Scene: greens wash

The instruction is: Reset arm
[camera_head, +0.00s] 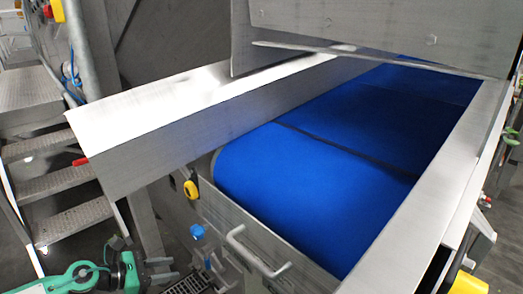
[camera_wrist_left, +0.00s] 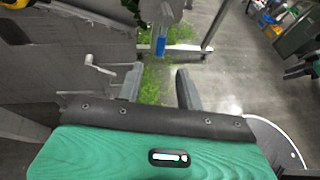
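My left gripper (camera_head: 170,269) is at the lower left of the head view, low beside the front of the conveyor machine. In the left wrist view its two dark fingers (camera_wrist_left: 158,86) stand apart with nothing between them. The green wrist housing (camera_wrist_left: 150,157) fills the bottom of that view. A green and dark part (camera_wrist_left: 303,70) at the right edge of the wrist view may be my right gripper; it is cut off and its fingers cannot be made out. The head view does not show my right arm.
The blue conveyor belt (camera_head: 310,180) runs between metal side walls. A metal handle (camera_head: 255,250), a yellow switch (camera_head: 191,189) and a blue knob (camera_head: 197,231) are on or near its front. Metal steps (camera_head: 70,180) stand at left. Loose greens (camera_wrist_left: 155,80) lie on the floor beyond the fingers.

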